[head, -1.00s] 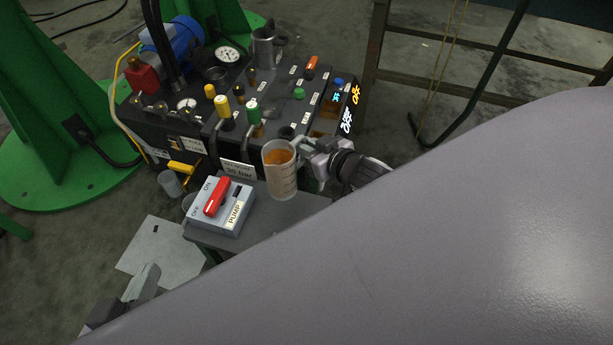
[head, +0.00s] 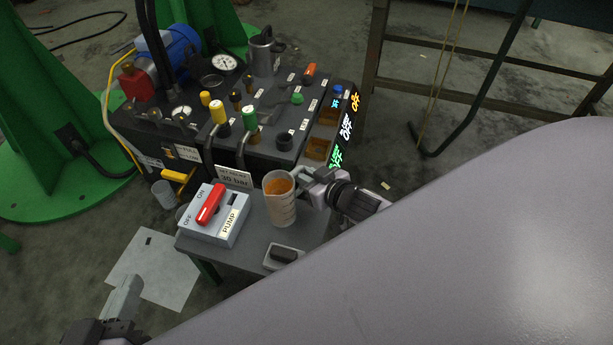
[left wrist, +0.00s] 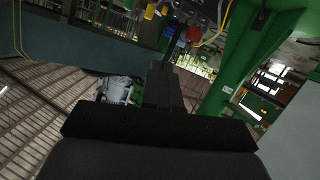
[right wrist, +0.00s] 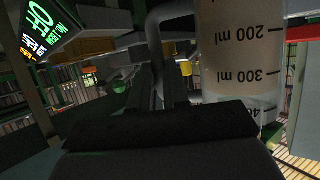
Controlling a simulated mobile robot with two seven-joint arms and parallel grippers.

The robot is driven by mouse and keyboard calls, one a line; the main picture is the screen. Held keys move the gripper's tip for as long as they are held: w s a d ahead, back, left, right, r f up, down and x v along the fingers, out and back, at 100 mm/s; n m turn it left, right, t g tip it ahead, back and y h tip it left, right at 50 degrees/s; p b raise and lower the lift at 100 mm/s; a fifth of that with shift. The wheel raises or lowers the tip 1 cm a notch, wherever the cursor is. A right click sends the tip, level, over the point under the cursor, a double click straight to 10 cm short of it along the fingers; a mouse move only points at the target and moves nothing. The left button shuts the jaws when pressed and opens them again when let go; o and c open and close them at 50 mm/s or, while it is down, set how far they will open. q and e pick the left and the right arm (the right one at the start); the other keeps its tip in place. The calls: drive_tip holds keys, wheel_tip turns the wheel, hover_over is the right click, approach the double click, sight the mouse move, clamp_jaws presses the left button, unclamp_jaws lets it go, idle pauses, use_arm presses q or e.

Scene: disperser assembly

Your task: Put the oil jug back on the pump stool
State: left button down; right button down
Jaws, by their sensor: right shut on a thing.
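The oil jug (head: 279,205) is a clear beaker with orange-brown oil. It appears upright at the right part of the pump stool (head: 255,252), a dark grey low top. I cannot tell whether its base touches the stool. My right gripper (head: 312,188) is shut on the jug at its right side, near the rim. In the right wrist view the jug (right wrist: 240,55) fills the upper right, its ml marks upside down. My left gripper (head: 122,296) is empty at the lower left of the head view, apart from the stool. In the left wrist view its fingers (left wrist: 163,90) look together.
The pump switch box (head: 214,213) with a red lever sits on the stool's left. A small plate with a dark knob (head: 284,255) lies near its front. The black valve console (head: 262,150) stands behind. Some stool top is clear between them.

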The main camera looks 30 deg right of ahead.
drive_tip(key=shift+f, duration=0.2)
drive_tip(key=c, duration=1.1)
unclamp_jaws()
drive_tip(key=shift+r, duration=0.1)
drive_tip(key=shift+p+v, duration=2.4)
drive_tip(key=shift+v, duration=3.65)
use_arm(q)
drive_tip(key=shift+d+r+n+g, duration=0.2)
drive_tip(key=shift+r+n+g, duration=0.1)
drive_tip(key=shift+g, duration=0.2)
use_arm(e)
drive_tip(key=s+a+r+y, duration=0.2)
drive_tip(key=a+r, duration=0.3)
drive_tip(key=a, duration=0.4)
drive_tip(key=s+a+r+n+g+y, duration=0.1)
drive_tip(key=s+a+r+y, duration=0.1)
drive_tip(key=a+r, duration=0.4)
drive_tip(key=a+y, duration=0.1)
drive_tip(key=a, duration=0.2)
drive_tip(key=shift+a+r, duration=0.2)
drive_tip(key=shift+r, duration=0.1)
